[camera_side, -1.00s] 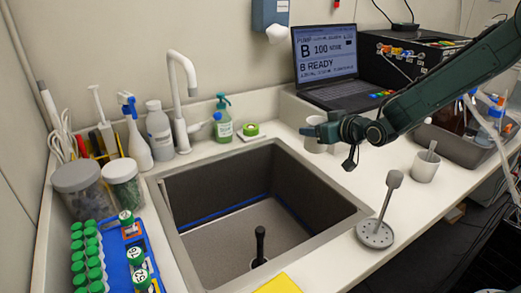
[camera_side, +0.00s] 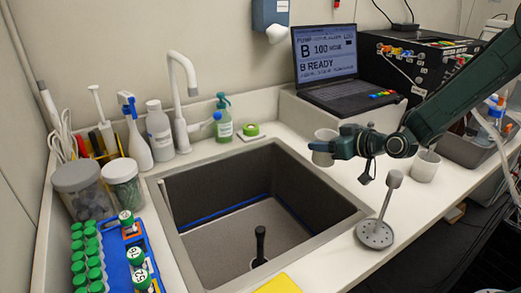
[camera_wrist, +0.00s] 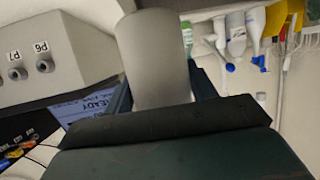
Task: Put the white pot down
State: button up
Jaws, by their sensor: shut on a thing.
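The white pot (camera_side: 323,159) is at the right rear of the sink in the side view, upright or nearly so. My gripper (camera_side: 323,146) is shut on it, with dark fingers across its middle. The pot's rim shows above the fingers and its lower part below them. I cannot tell whether its base touches the counter (camera_side: 294,135). In the wrist view the pot (camera_wrist: 155,60) is a pale grey cylinder between the two fingers (camera_wrist: 160,90).
The sink (camera_side: 255,210) lies open to the left. A metal stand with a round base (camera_side: 375,234) is in front of my gripper. A second white cup (camera_side: 424,168) is to the right, partly behind my arm. A laptop (camera_side: 328,60) stands behind.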

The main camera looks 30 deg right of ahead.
jog(key=s, duration=0.1)
jog(key=s+n+y, duration=0.1)
jog(key=shift+s+f, duration=0.2)
jog(key=shift+s, duration=0.2)
jog(key=shift+s+a+r+n+y, duration=0.1)
jog(key=shift+s+r+n+y, duration=0.15)
jog(key=shift+s, duration=0.3)
jog(key=shift+s+a+r+n+y, duration=0.15)
jog(key=shift+s+y, duration=0.2)
jog(key=shift+s, duration=0.2)
jog(key=shift+d, duration=0.15)
jog(key=w+d+r+m+h, duration=0.1)
jog(key=d+r+m+h, duration=0.1)
jog(key=d+r, duration=0.6)
jog(key=d+r+m+h, duration=0.15)
jog(key=d+r, duration=0.35)
jog(key=d, duration=0.7)
notch_tip(320, 180, down, 16)
jog(key=shift+f, duration=0.25)
jog(key=shift+h, duration=0.25)
jog(key=shift+f, duration=1.85)
jog(key=shift+f, duration=0.1)
